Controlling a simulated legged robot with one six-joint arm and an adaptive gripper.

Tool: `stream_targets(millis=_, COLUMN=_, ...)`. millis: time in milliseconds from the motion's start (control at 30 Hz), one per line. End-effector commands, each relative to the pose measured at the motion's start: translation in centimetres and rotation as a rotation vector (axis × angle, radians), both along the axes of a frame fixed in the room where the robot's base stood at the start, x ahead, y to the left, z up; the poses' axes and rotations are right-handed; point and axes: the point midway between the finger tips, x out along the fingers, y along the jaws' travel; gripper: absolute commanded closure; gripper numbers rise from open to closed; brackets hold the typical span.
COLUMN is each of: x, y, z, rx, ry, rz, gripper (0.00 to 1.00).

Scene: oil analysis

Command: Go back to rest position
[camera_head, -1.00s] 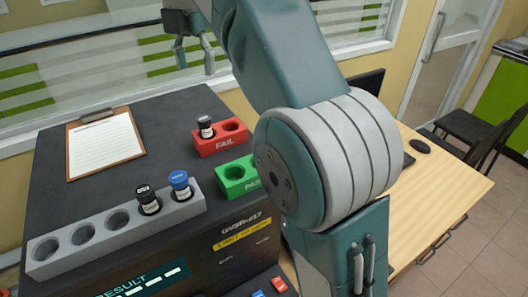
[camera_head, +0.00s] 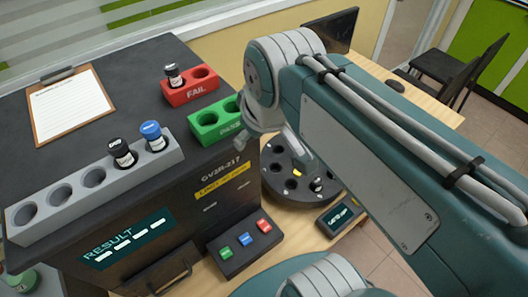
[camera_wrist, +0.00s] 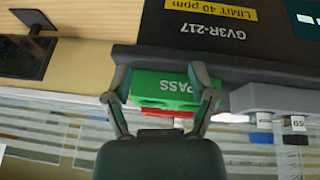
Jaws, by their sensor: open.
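My gripper (camera_wrist: 160,88) is open and empty in the wrist view, its two fingers apart with the green PASS rack (camera_wrist: 163,85) seen beyond them. In the head view my folded arm covers the right side and hides part of the green PASS rack (camera_head: 212,128). The red FAIL rack (camera_head: 190,93) stands behind it with a black-capped vial (camera_head: 173,75) in its left hole. The grey rack (camera_head: 100,185) at left holds a black-capped vial (camera_head: 122,152) and a blue-capped vial (camera_head: 152,135) in its right-hand holes.
The black analyser (camera_head: 190,205) carries the racks and a clipboard (camera_head: 68,103). A control box with coloured buttons (camera_head: 245,246) sits at its front. A round black carousel (camera_head: 275,182) stands under my arm. A monitor (camera_head: 333,30) and a chair (camera_head: 445,68) are behind.

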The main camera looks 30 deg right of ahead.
Motion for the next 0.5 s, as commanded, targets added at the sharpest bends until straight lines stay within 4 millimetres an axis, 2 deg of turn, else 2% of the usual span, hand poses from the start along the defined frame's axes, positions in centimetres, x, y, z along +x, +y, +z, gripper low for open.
stream_targets(millis=33, x=-1.1, y=-0.3, z=-1.4, rx=0.033, ry=-0.019, rz=-0.080, gripper=0.27)
stream_targets(millis=100, x=-2.1, y=-0.5, z=-3.0, rx=0.076, ry=-0.038, rz=-0.173, gripper=0.27)
stream_targets(millis=200, x=-2.9, y=-0.7, z=-4.3, rx=0.115, ry=-0.055, rz=-0.255, gripper=0.27)
stream_targets(millis=500, x=-3.1, y=-0.7, z=-4.7, rx=0.128, ry=-0.059, rz=-0.282, gripper=0.27)
